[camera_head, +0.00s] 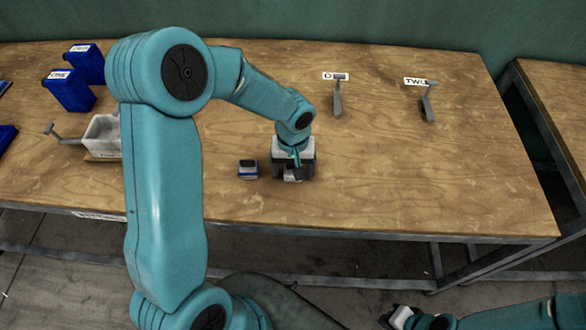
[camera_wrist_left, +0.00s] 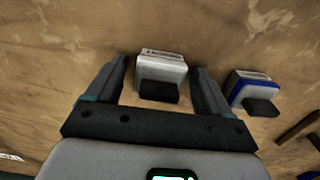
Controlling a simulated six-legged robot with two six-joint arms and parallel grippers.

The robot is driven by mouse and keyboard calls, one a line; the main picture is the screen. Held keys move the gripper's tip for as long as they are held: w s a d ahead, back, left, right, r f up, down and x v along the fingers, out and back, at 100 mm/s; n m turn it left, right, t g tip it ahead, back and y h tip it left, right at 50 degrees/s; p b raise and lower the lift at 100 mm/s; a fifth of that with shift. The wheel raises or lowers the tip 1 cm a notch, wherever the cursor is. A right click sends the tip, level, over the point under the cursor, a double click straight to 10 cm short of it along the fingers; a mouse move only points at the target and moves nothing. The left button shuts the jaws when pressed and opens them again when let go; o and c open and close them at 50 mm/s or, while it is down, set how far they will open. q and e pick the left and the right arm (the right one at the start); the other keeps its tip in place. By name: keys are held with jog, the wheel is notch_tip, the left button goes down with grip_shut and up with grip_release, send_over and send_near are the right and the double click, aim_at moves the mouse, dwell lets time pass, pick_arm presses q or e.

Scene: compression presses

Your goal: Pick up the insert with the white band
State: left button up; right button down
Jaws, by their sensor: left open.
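The insert with the white band (camera_wrist_left: 160,70) stands on the wooden table between the two fingers of my left gripper (camera_wrist_left: 159,68) in the left wrist view. The fingers are open, with a gap on each side of it. In the head view my left gripper (camera_head: 292,172) points down over this insert and hides most of it. A similar insert with a blue band (camera_wrist_left: 253,88) stands beside it, outside the fingers, and also shows in the head view (camera_head: 248,170). My right gripper (camera_head: 398,318) is at the bottom edge of the head view, below the table; its jaw state is unclear.
Blue containers (camera_head: 70,92) stand at the back left. A whitish open tray (camera_head: 102,136) is partly behind my left arm. Two grey levers stand at the back, by the labels ONE (camera_head: 335,76) and TWO (camera_head: 416,82). The table's right part is clear.

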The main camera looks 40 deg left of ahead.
pick_arm(q)
jog(key=c, duration=1.2)
jog(key=shift+o, duration=0.3)
